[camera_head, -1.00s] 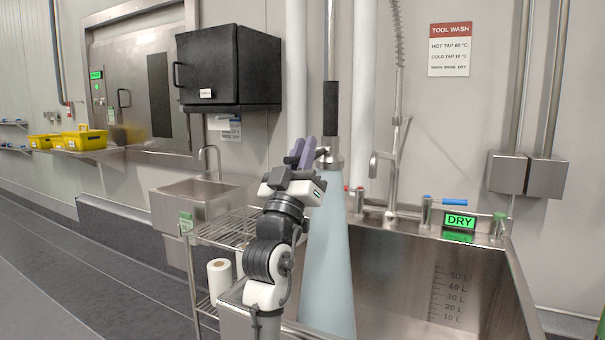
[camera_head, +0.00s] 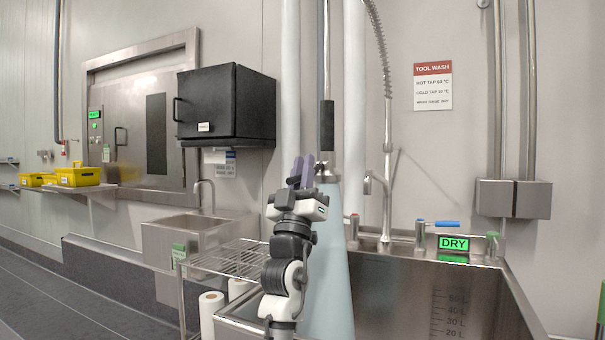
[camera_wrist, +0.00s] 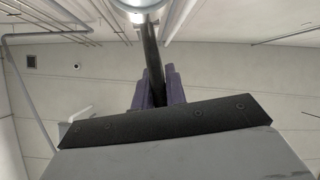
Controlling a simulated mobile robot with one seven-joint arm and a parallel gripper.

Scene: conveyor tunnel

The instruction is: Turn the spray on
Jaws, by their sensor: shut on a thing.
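A steel spray pipe with a black sleeve (camera_head: 327,125) hangs at the middle of the body camera view and ends in a metal nozzle head (camera_head: 327,172). A pale blue cone (camera_head: 328,265) widens downward from the nozzle, beside the sink. My gripper (camera_head: 302,172), with purple fingers, is just left of the nozzle head. In the wrist view my fingers close on both sides of a dark lever (camera_wrist: 153,70), which runs up to a round metal ring. The fingers partly hide the lever's near end.
A steel sink (camera_head: 425,290) with a green "DRY" display (camera_head: 454,243), taps and a hose faucet (camera_head: 385,180) stands at right. A wire rack (camera_head: 230,257) and small basin (camera_head: 195,225) are at left. A black cabinet (camera_head: 225,105) hangs on the wall.

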